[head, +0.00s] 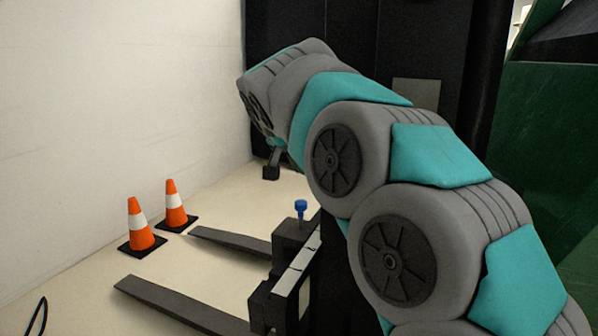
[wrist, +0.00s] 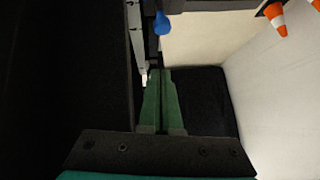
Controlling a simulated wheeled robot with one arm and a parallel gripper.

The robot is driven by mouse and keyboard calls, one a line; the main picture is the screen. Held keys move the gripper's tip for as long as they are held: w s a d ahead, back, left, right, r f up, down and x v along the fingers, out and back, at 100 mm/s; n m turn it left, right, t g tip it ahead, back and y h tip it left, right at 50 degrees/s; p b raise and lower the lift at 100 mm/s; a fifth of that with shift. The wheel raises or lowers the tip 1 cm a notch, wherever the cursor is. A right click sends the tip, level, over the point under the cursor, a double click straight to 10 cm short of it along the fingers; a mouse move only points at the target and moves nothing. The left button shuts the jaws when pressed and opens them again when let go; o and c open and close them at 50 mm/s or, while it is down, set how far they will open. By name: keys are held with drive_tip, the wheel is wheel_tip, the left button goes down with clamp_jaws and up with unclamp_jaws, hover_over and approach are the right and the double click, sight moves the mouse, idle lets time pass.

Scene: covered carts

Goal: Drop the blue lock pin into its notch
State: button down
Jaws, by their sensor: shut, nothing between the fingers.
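The blue lock pin (head: 300,209) stands upright at the top of the dark fork carriage (head: 291,238), its wide head showing above the metal. In the wrist view the blue pin (wrist: 161,22) shows near the top edge, beyond the fingertips and apart from them. My gripper (head: 271,172) points down in the head view, to the left of the pin and farther back. In the wrist view my gripper (wrist: 160,75) has its two fingers together with nothing between them. The notch cannot be made out, and I cannot tell how deep the pin sits.
Two fork tines, a far one (head: 230,241) and a near one (head: 180,308), stick out left over the pale floor. Two orange cones (head: 141,225) (head: 173,207) stand by the white wall (head: 120,90). Dark panels rise behind my arm, with a green surface (head: 545,120) at right.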

hover_over(302, 208)
wheel_tip(302, 208, down, 5)
drive_tip(key=shift+s+a+f, duration=0.1)
drive_tip(key=shift+s+f, duration=0.05)
drive_tip(key=shift+f, duration=2.05)
wheel_tip(302, 208, down, 2)
drive_tip(key=b, duration=0.3)
drive_tip(key=shift+f, duration=0.15)
drive_tip(key=shift+f+b, duration=0.7)
